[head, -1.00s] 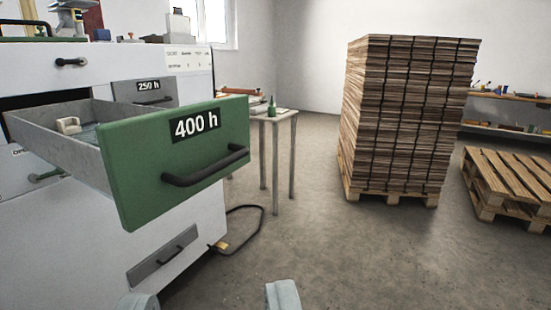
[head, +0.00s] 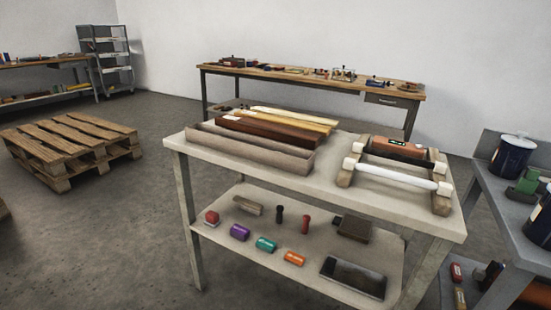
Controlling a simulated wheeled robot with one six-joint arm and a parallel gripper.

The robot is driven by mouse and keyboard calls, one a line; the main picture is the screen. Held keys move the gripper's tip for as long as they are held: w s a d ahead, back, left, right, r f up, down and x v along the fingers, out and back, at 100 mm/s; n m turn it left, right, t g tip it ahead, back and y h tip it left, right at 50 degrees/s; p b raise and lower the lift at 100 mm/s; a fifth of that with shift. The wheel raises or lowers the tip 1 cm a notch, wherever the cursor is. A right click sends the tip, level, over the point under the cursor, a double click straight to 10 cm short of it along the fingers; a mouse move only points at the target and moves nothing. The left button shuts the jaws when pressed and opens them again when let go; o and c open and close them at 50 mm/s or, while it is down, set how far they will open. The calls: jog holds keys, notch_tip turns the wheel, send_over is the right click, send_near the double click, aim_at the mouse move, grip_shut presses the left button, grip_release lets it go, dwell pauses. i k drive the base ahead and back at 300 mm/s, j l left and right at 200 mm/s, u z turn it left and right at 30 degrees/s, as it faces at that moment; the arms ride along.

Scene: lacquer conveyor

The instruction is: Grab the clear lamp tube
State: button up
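A small wooden rack (head: 441,203) stands at the right end of the grey table in the head view. Across its front lies a white tube (head: 396,178) with white end caps. Just behind it, between another pair of white caps, is a dark strip (head: 395,161) that may be a see-through tube; I cannot tell for sure. My gripper is not in view.
The grey table (head: 335,182) also holds a long grey trough (head: 250,152) and wooden strips. Its lower shelf (head: 300,238) carries coloured cylinders. A bench with cans (head: 512,155) stands close on the right. A pallet (head: 72,147) lies left, with open floor between.

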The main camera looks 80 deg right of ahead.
aim_at(443, 188)
jog(key=z, duration=2.85)
